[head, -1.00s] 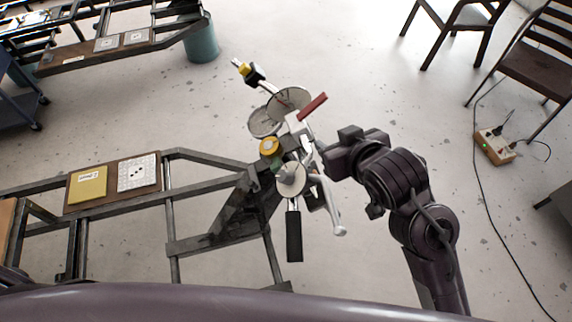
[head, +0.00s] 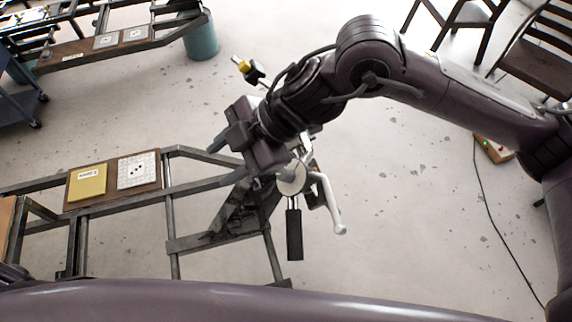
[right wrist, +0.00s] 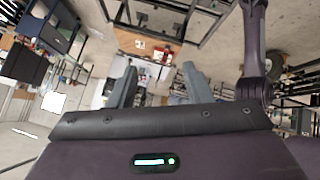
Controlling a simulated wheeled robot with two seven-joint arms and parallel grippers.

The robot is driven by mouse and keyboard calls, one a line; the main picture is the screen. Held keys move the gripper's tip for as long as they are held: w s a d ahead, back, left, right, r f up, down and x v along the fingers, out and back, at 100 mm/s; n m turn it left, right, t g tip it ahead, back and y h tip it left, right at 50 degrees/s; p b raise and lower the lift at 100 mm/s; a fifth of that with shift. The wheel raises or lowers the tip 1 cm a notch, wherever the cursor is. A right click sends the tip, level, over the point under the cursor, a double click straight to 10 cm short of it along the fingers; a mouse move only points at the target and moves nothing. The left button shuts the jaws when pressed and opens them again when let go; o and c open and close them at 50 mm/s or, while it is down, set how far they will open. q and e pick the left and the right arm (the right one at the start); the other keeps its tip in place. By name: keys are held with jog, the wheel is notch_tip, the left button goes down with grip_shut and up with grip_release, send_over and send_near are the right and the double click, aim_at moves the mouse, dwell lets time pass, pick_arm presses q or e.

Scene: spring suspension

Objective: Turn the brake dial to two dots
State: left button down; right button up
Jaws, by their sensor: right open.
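My right gripper (head: 224,161) is over the handlebar assembly in the head view, its two fingers apart and pointing left; I see nothing between them. It also shows open in the right wrist view (right wrist: 160,86). The gripper and arm cover the middle of the assembly, so a brass-coloured round knob seen there earlier is hidden. I cannot tell whether that knob is the brake dial. The round pale disc (head: 291,178), black grip (head: 294,235) and silver lever (head: 328,200) show below the gripper. My left gripper is not in view.
A metal frame (head: 205,184) carries a board with a yellow note (head: 88,182) and a white card (head: 138,170) with dark dots. A yellow-tipped bar end (head: 244,66) sticks out above my gripper. Chairs (head: 540,55) and a power strip (head: 492,149) are at the right.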

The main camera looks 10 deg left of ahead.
aim_at(285, 170)
jog(key=w+d+m+h, duration=0.1)
jog(key=d, duration=0.3)
jog(key=w+d+h, duration=0.2)
jog(key=d, duration=0.2)
jog(key=w+d+r+m+h, duration=0.1)
jog(key=d, duration=0.2)
jog(key=shift+w+d+r+m+g+h, duration=0.1)
jog(key=shift+w+d+m+g+h, duration=0.1)
jog(key=shift+d+m+g+h, duration=0.15)
jog(key=shift+d+h, duration=0.15)
jog(key=shift+h, duration=0.1)
jog(key=p+x, duration=0.3)
jog(key=x, duration=0.4)
jog(key=shift+a+f, duration=0.25)
jog(key=shift+f, duration=0.05)
grip_shut()
